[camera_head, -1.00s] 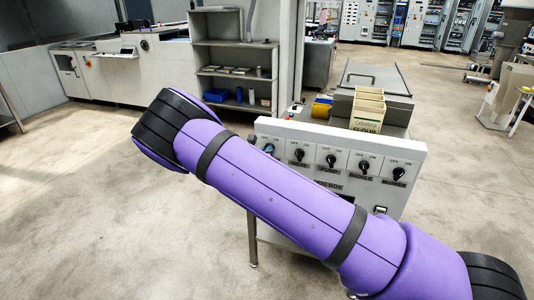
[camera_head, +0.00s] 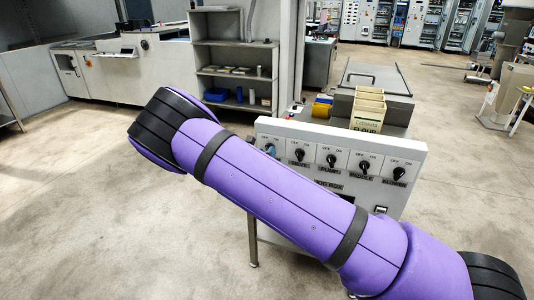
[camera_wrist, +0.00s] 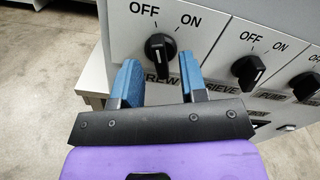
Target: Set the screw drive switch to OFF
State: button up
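The screw drive switch (camera_wrist: 160,47) is a black rotary knob on a light panel, with OFF printed at its upper left and ON at its upper right. Its label is partly covered, with "REW" showing. I cannot clearly tell which way its pointer is set. My gripper (camera_wrist: 158,60) has two blue fingers, spread apart, just below and on either side of the knob. Whether they touch it is unclear.
A grey shelf (camera_head: 233,60) is farther back. Open floor lies at left.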

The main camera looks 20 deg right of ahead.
jog(key=v, duration=0.9)
jog(key=shift+s+a, duration=0.2)
jog(key=shift+s, duration=0.15)
jog(key=s+d+r+m+g+y, duration=0.1)
jog(key=s+d+r+m+g, duration=1.35)
jog(key=r+m, duration=0.5)
jog(key=s+r+m+t+y, duration=0.1)
jog(key=s+r+m+y, duration=0.2)
jog(key=s, duration=0.5)
jog(key=s+r+m+t+y, duration=0.2)
jog(key=s+r+m+y, duration=0.1)
jog(key=s+r+m, duration=0.3)
jog(key=s+a+r+m+t+y, duration=0.1)
jog(key=s+r+m+t+y, duration=0.1)
jog(key=s, duration=0.8)
jog(key=shift+s+r+m+y, duration=0.4)
jog(key=shift+r+m+y, duration=0.4)
jog(key=shift+r+m, duration=0.6)
jog(key=shift+f, duration=0.1)
